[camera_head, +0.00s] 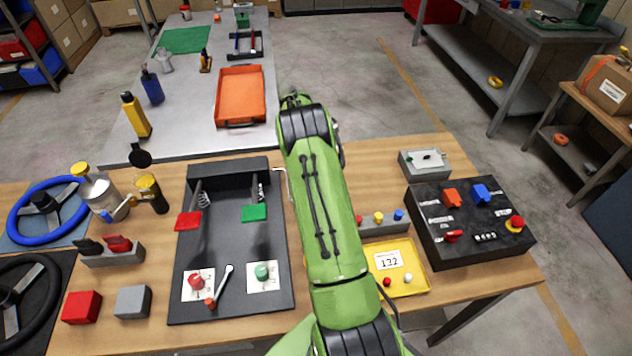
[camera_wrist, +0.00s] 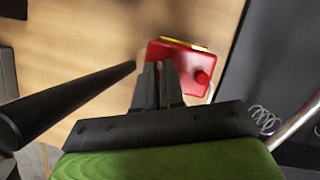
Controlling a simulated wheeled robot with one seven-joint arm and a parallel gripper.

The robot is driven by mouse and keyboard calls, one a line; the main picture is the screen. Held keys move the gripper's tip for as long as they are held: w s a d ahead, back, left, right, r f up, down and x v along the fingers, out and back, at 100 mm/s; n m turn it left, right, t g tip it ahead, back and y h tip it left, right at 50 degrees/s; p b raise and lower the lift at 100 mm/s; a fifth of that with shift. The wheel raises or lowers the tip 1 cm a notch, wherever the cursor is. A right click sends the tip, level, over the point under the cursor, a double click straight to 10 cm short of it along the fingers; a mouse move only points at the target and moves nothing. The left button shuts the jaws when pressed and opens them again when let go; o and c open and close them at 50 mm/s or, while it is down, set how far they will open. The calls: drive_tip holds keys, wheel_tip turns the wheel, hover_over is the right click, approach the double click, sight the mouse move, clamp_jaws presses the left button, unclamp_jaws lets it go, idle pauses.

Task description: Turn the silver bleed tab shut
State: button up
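In the wrist view, a red block (camera_wrist: 180,65) has a round red knob and a yellow strip along its far edge. A small pale, silvery sliver (camera_wrist: 210,94) shows at its right side; I cannot tell for certain that it is the bleed tab. My gripper (camera_wrist: 158,66) has its two dark fingers close together, pointing at the block's left part and covering some of it. I see nothing held between them. I cannot tell whether the fingertips touch the block. In the head view my own green arm hides my gripper and this block.
The black pedal board (camera_head: 230,235) with springs and red and green pedals lies left of my arm. A silver rod (camera_wrist: 300,122) and a spring (camera_wrist: 262,118) are at right in the wrist view. A yellow tray (camera_head: 415,285) and black switch box (camera_head: 480,245) stand right of my arm.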

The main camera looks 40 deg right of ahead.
drive_tip(key=o, duration=0.3)
drive_tip(key=p+v, duration=0.2)
drive_tip(key=v, duration=1)
